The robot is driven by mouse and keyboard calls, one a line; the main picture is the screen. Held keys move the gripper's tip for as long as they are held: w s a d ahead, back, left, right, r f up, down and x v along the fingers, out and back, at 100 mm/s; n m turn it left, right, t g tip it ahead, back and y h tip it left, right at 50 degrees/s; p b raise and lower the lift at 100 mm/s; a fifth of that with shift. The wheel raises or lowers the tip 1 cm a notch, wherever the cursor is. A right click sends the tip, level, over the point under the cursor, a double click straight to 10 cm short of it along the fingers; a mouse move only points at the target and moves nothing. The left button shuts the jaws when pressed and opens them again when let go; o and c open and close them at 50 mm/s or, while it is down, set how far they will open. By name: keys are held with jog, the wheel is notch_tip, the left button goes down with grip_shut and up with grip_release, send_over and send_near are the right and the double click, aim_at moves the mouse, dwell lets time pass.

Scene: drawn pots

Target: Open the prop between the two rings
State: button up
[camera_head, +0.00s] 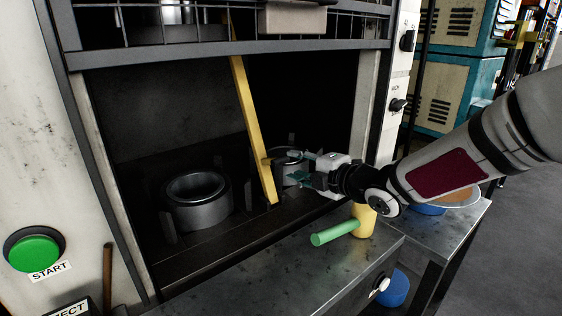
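A yellow bar, the prop (252,120), stands slightly tilted inside the dark machine opening, its lower end on the floor near the front edge. A grey metal ring (197,200) sits on the floor to its left. A second ring (289,167) is to its right, partly hidden behind the bar and my gripper. My gripper (292,167) reaches in from the right, with its teal fingers spread and pointing left towards the bar. A small gap seems to separate the fingertips from the bar. Nothing shows between the fingers.
A raised barred guard (230,47) hangs across the top of the opening. A metal table (290,265) in front carries a yellow cylinder (363,220) with a green handle (335,232), below my arm. A green START button (35,250) is on the left panel.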

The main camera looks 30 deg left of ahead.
aim_at(283, 161)
jog(key=x, duration=0.7)
jog(key=shift+c, duration=0.5)
jog(key=shift+r, duration=0.1)
grip_shut()
